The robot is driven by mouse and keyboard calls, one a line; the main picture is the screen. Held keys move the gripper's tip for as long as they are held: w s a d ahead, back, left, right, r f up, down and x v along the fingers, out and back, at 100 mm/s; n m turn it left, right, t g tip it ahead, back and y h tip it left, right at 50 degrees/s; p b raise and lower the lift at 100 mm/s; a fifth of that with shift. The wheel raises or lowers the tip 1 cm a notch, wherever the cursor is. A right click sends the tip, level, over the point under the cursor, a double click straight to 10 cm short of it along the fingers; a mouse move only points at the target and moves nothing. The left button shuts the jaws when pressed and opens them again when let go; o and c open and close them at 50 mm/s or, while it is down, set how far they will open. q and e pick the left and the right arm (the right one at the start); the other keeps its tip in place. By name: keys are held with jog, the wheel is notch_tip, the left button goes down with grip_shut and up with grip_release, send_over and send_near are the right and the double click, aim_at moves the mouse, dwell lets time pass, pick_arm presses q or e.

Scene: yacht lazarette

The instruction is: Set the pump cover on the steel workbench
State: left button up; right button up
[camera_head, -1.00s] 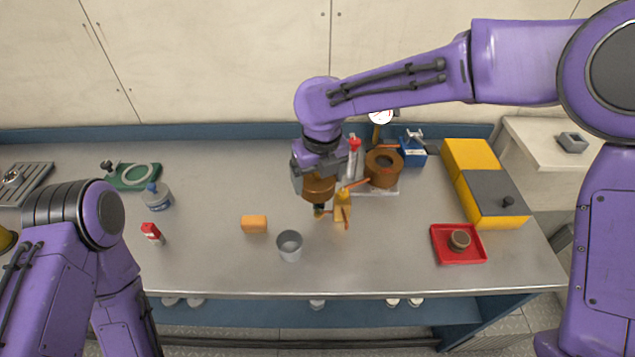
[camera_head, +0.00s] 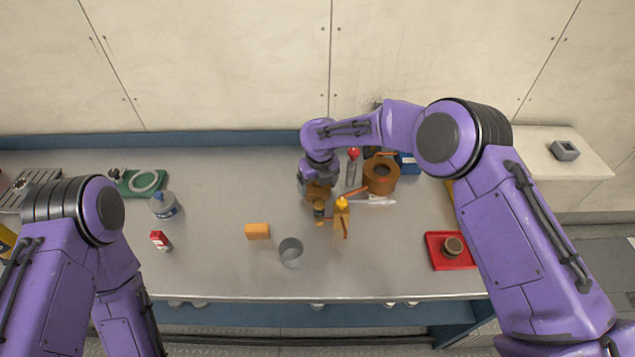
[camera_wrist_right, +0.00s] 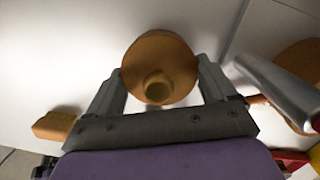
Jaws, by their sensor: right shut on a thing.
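The pump cover is a round bronze disc with a raised round boss. It shows in the right wrist view (camera_wrist_right: 135,62) and, partly hidden under my gripper, in the head view (camera_head: 318,190). My right gripper (camera_head: 314,186) is shut on it, with one finger on each side of the disc in the right wrist view (camera_wrist_right: 160,78). The steel workbench (camera_head: 220,190) lies below. The cover is close over the middle of its top; I cannot tell if it touches. My left arm is at the left, its gripper out of view.
A small dark-and-amber jar (camera_head: 319,211) and a yellow bottle (camera_head: 342,214) stand just in front of the cover. A bronze pump body (camera_head: 381,176) stands to its right. A grey cup (camera_head: 290,252), orange block (camera_head: 257,231) and red tray (camera_head: 434,261) are nearer.

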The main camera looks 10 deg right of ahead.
aim_at(320, 190)
jog(key=shift+f, duration=0.15)
jog(key=o, duration=1)
jog(key=shift+o, duration=0.2)
notch_tip(320, 190, up, 12)
jog(key=s+b, duration=0.1)
jog(key=b, duration=0.1)
jog(key=shift+s+d+b, duration=0.2)
jog(key=shift+s+b, duration=0.05)
jog(key=shift+b, duration=0.05)
